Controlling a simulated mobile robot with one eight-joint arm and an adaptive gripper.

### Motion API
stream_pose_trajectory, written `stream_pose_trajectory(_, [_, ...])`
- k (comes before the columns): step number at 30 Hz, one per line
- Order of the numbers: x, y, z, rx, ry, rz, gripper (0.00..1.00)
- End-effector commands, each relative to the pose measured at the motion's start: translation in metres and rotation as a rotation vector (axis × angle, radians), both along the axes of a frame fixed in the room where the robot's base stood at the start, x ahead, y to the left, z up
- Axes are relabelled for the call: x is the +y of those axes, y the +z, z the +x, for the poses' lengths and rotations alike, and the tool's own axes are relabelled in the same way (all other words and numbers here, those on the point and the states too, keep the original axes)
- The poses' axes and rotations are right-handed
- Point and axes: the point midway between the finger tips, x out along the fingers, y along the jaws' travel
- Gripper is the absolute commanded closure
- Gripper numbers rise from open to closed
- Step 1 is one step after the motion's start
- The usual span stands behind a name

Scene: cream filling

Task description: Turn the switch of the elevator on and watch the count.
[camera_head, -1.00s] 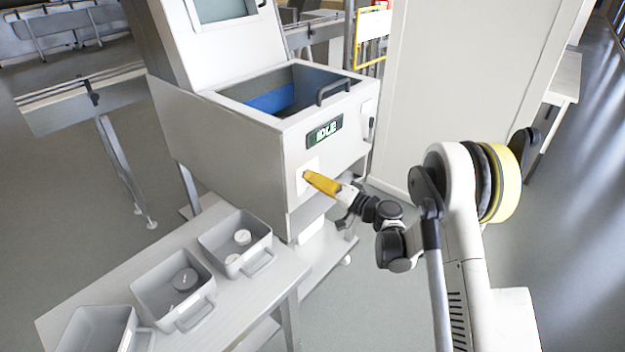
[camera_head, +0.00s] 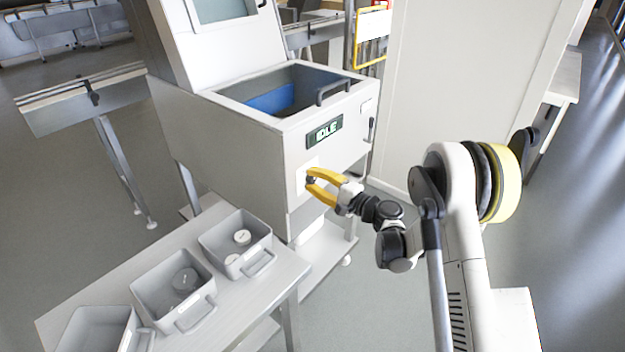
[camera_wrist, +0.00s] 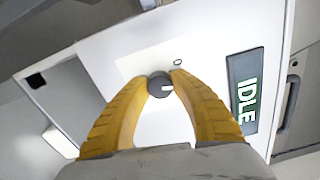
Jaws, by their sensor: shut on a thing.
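The switch is a dark round knob (camera_wrist: 160,85) with a light mark, on a white plate (camera_wrist: 135,68) on the front of the elevator's hopper box (camera_head: 285,160). My gripper (camera_head: 311,180) has yellow fingers, seen in the wrist view (camera_wrist: 160,80) with their tips against both sides of the knob. The fingers are shut on the knob. The display (camera_head: 324,132) above the switch reads IDLE, and it also shows sideways in the wrist view (camera_wrist: 247,90). In the head view the fingers hide part of the knob.
A table (camera_head: 240,305) at the lower left bears several grey bins (camera_head: 215,307), two of them with pale or grey round items inside. The hopper above has a dark handle (camera_head: 333,90) and blue inside. A pale wall panel (camera_head: 450,90) stands right of the machine. The floor below my arm is clear.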

Motion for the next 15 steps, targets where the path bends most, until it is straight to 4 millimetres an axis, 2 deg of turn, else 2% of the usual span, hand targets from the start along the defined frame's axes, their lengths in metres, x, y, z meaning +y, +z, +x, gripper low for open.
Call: stream_pose_trajectory(15, [0.0004, 0.0001, -0.0005, 0.232, 0.001, 0.180, 1.00])
